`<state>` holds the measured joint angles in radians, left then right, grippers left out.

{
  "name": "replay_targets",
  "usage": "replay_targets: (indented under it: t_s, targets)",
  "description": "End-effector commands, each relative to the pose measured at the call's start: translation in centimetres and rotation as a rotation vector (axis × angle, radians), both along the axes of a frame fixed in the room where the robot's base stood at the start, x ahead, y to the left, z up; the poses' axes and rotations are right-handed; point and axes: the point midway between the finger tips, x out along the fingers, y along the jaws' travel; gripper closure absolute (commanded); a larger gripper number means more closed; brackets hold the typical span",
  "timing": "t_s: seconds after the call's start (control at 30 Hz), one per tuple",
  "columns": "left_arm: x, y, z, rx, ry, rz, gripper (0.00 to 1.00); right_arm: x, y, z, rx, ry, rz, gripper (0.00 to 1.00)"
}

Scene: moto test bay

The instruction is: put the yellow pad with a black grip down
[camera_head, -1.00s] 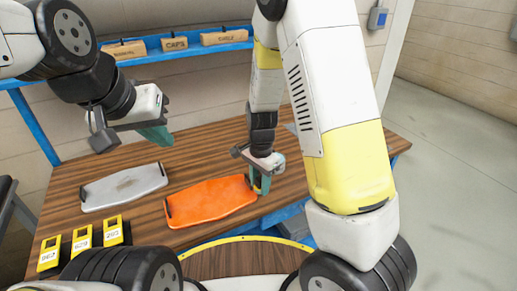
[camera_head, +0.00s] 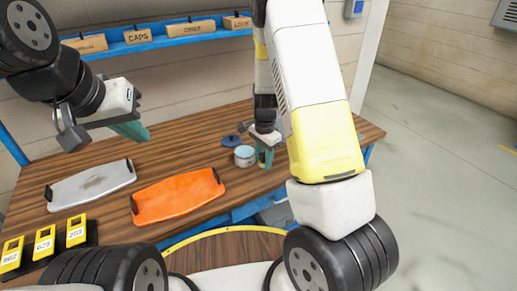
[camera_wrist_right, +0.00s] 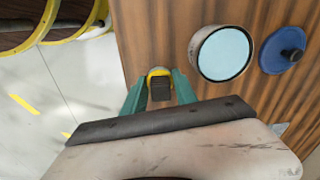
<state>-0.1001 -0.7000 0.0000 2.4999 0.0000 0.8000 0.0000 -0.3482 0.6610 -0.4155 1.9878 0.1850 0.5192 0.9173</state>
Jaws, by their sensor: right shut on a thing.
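The yellow pad with a black grip (camera_wrist_right: 160,84) is between the teal fingers of my right gripper (camera_wrist_right: 160,94) in the right wrist view. The black grip faces the camera and a yellow rim shows around it. In the head view my right gripper (camera_head: 264,156) points down near the right end of the wooden table (camera_head: 165,154); the pad is not clear there. I cannot tell whether the pad touches the table. My left gripper (camera_head: 130,130) hangs over the table at the left, seen side-on; its opening is unclear.
An open tin (camera_head: 245,156) with a pale blue top and a blue lid (camera_head: 231,141) are close left of my right gripper. An orange tray (camera_head: 178,197), a grey tray (camera_head: 91,185) and yellow numbered devices (camera_head: 45,241) are further left. A shelf (camera_head: 150,42) holds labelled boxes.

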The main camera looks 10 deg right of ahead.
Motion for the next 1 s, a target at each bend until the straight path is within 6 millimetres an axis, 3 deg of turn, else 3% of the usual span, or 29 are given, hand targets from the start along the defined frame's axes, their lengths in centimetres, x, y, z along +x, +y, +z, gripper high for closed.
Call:
replay_targets:
  t_s: [0.27, 0.5, 0.87, 0.9, 1.0]
  targets:
    - [0.0, 0.0, 0.0, 0.0, 0.0, 0.0, 1.0, 1.6, -1.5, -0.2, 0.0, 0.0, -0.002, 1.0]
    - [0.0, 0.0, 0.0, 0.0, 0.0, 0.0, 1.0, 1.6, -1.5, -3.6, 0.0, 0.001, 0.001, 1.0]
    - [0.0, 0.0, 0.0, 0.0, 0.0, 0.0, 1.0, 1.7, -1.5, -4.0, 0.0, -0.001, 0.001, 1.0]
    - [0.0, 0.0, 0.0, 0.0, 0.0, 0.0, 1.0, 1.7, -1.5, -4.0, 0.0, -0.001, 0.001, 0.6]
    - [0.0, 0.0, 0.0, 0.0, 0.0, 0.0, 1.0, 1.7, -1.5, -4.0, 0.0, -0.001, 0.001, 0.44]
